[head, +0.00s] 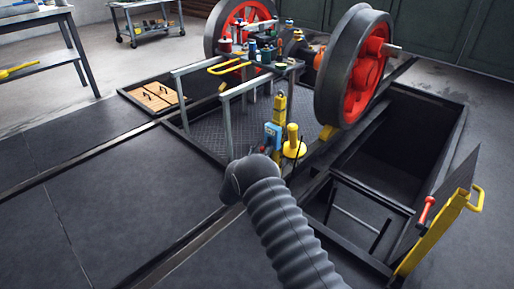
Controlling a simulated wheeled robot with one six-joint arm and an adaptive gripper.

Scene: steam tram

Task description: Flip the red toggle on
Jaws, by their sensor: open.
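I cannot make out for certain which part is the red toggle. A lever with a red grip (427,208) stands at the right, beside the open pit. A small blue box (272,136) stands near the middle, next to a yellow cylinder (293,140); its face is too small to read, and any switch on it is not clear. My gripper is not in view. A ribbed grey tube (290,230) with a dark rounded end (247,178) reaches up from the bottom and may hide things behind it.
Two large red-spoked wheels (345,70) stand over the pit. An open pit (395,140) lies at the right, with a yellow-edged tilted panel (432,235) at its front. Small bottles and tins crowd a raised platform (262,62). Dark floor at the left (100,225) is clear.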

